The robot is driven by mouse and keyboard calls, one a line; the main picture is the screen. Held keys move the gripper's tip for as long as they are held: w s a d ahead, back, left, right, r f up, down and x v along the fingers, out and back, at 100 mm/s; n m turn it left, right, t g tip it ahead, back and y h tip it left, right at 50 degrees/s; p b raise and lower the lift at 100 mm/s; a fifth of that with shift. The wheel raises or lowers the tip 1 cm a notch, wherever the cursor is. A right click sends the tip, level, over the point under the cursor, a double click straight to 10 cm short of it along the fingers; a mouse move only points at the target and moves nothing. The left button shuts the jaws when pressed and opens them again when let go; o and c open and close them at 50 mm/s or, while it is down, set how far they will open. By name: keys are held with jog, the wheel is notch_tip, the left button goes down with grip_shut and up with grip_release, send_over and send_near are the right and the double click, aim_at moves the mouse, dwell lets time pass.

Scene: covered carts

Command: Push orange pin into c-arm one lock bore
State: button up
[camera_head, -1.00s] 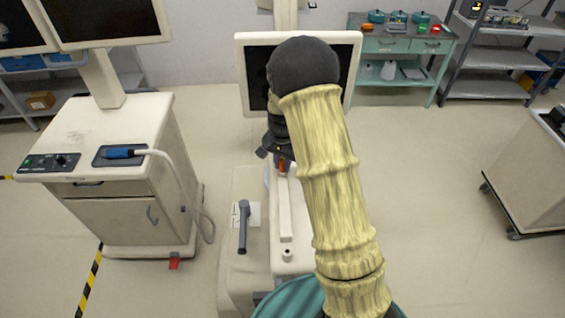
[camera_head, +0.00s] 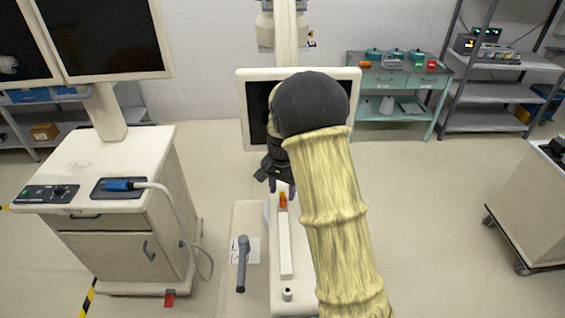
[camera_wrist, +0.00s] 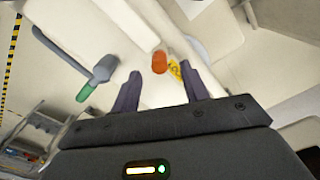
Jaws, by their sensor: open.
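The orange pin (camera_head: 283,200) stands at the far end of a long pale bar on the white c-arm cart (camera_head: 287,250). In the wrist view the orange pin (camera_wrist: 159,62) shows end-on, just beyond and between my fingertips. My gripper (camera_head: 281,187) is open and empty, with its two dark purple fingers spread apart just behind and above the pin. In the wrist view my gripper (camera_wrist: 159,76) has clear gaps on both sides of the pin. The lock bore is hidden, so I cannot tell how deep the pin sits.
A grey lever handle (camera_head: 243,262) lies left of the bar. A monitor (camera_head: 253,118) stands close behind my arm. A cart with a blue-handled probe (camera_head: 119,184) is at the left. Another cart (camera_head: 532,205) is at the right, with free floor between.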

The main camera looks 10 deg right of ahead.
aim_at(283, 198)
notch_tip(283, 198, up, 13)
jog(key=b, duration=0.2)
jog(key=shift+b, duration=0.4)
jog(key=shift+d, duration=0.1)
dwell(0.3)
jog(key=s+f+n+t+b, duration=0.1)
jog(key=s+f+n, duration=0.3)
jog(key=s, duration=0.6)
jog(key=s+f+n+t+b, duration=0.1)
jog(key=s+f+n, duration=0.3)
jog(key=s+f, duration=0.4)
jog(key=s, duration=0.3)
jog(key=shift+t, duration=0.3)
jog(key=shift+s+f, duration=0.1)
